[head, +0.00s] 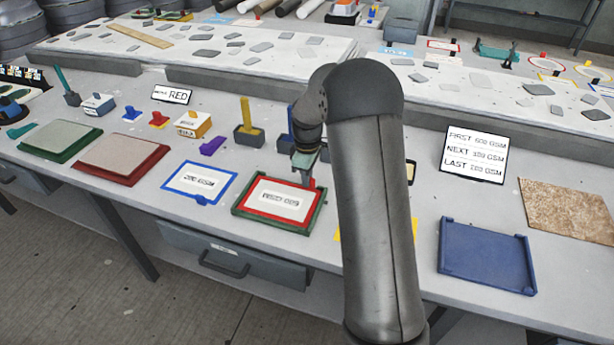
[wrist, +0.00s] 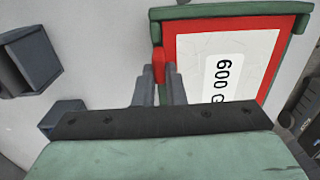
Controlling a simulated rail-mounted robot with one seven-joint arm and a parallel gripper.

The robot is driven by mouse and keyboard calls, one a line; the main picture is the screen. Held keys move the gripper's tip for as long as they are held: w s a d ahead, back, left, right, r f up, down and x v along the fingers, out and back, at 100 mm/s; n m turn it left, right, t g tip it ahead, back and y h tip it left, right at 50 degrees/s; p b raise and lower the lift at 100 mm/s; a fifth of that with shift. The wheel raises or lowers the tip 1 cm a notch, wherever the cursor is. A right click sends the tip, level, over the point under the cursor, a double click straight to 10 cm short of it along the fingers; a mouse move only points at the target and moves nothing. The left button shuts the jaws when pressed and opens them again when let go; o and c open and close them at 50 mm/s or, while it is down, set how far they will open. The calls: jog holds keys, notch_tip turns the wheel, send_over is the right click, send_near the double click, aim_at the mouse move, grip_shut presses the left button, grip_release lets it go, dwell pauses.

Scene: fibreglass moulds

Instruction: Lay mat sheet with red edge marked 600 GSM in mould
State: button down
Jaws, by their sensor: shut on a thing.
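The mat sheet with red edge (head: 262,187) lies within a dark green frame (head: 243,214) on the bench, left of my arm. In the wrist view its white label (wrist: 222,75) reads "600 G", the rest being cut off. My gripper (head: 308,182) is at the sheet's right far corner. In the wrist view my gripper (wrist: 162,75) is shut on the sheet's red tab. A shallow blue tray (head: 487,255) with raised edges stands empty at the right; I cannot tell if it is the mould.
A blue-edged sheet (head: 200,182) marked 300 GSM lies to the left, beside red (head: 120,158) and green (head: 60,140) boards. A yellow sheet is mostly hidden behind my arm. A sign (head: 475,152) lists 600 GSM first. A brown speckled board (head: 567,208) lies far right.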

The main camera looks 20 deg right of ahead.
jog(key=c, duration=1.4)
grip_release()
notch_tip(320, 180, up, 18)
jog(key=shift+f+b, duration=0.25)
jog(key=shift+b, duration=0.1)
jog(key=s+a+f+m, duration=0.2)
jog(key=s+a+m, duration=0.1)
jog(key=s, duration=0.8)
jog(key=s+a+f+m, duration=0.3)
jog(key=s, duration=0.8)
jog(key=s+a+f+m, duration=0.2)
jog(key=s+a+m, duration=0.1)
jog(key=s, duration=0.8)
jog(key=shift+a+f+m, duration=0.3)
jog(key=shift+a+m, duration=0.1)
